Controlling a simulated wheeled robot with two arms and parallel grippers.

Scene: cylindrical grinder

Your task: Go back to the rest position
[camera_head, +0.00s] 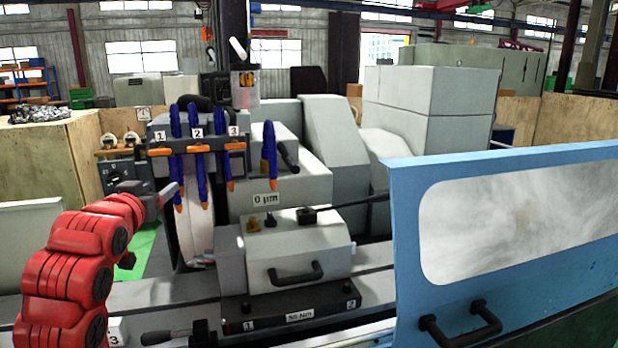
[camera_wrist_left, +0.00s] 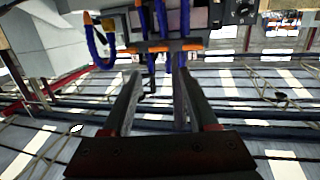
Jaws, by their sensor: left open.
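My left arm comes in from the left of the head view as a red, bent arm. The blue hoses (camera_wrist_left: 161,20) with orange joints stand beyond the fingertips. In the head view the hoses (camera_head: 197,165) hang below labels 1, 2 and 3. My right gripper is not in view.
The grinder's grey headstock (camera_head: 297,255) with a black handle is right of my left arm. A blue sliding door (camera_head: 405,250) with a window fills the right side. A wooden crate (camera_head: 50,160) stands behind at left. Green floor shows between the arm and machine.

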